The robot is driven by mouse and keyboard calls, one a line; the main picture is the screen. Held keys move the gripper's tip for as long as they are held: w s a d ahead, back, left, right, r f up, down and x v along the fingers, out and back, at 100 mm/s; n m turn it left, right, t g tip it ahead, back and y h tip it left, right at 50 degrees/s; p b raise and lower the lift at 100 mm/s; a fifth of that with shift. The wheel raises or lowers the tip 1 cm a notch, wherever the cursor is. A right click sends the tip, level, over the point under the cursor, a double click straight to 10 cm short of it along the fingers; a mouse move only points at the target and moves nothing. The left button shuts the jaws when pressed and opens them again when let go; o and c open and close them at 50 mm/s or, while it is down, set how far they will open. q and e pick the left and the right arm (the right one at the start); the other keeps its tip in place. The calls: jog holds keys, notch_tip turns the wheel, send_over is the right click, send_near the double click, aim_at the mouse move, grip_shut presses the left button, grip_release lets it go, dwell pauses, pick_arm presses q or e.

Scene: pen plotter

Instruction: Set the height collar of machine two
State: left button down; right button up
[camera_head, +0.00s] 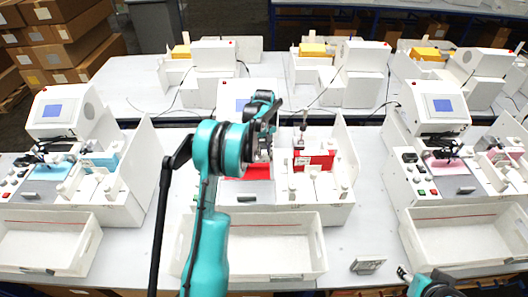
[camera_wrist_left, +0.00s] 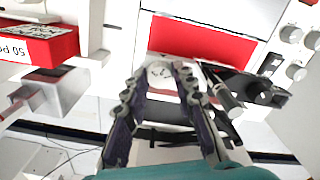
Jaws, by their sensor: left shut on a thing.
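Machine two seems to be the middle plotter (camera_head: 335,190), with a red sheet (camera_head: 247,172) on its bed. My left gripper (camera_head: 264,150) is over this machine, partly hidden by its own teal arm. In the left wrist view, the left gripper (camera_wrist_left: 162,76) has its fingers around a small round pale part with dark marks (camera_wrist_left: 160,72), which looks like the height collar. The red sheet (camera_wrist_left: 200,40) lies just beyond the fingertips. The collar's setting cannot be read. My right gripper (camera_head: 404,273) shows only in part at the lower right edge.
A red box (camera_head: 314,160) stands beside the bed. Similar plotters stand at left (camera_head: 62,110) and right (camera_head: 440,108). White trays (camera_head: 290,262) line the front. A small grey device (camera_head: 368,266) lies between the trays. Knobs (camera_wrist_left: 292,40) sit near the left gripper.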

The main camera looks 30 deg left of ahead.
aim_at(264, 153)
pick_arm(q)
jog(key=m+b, duration=0.2)
jog(key=m, duration=0.3)
jog(key=m+b, duration=0.1)
jog(key=m, duration=0.4)
jog(key=shift+m+b, duration=0.3)
jog(key=shift+m, duration=0.1)
dwell(0.3)
jog(key=c, duration=1.2)
grip_release()
jog(key=shift+r, duration=0.15)
notch_tip(264, 153, up, 12)
jog(key=shift+d, duration=0.1)
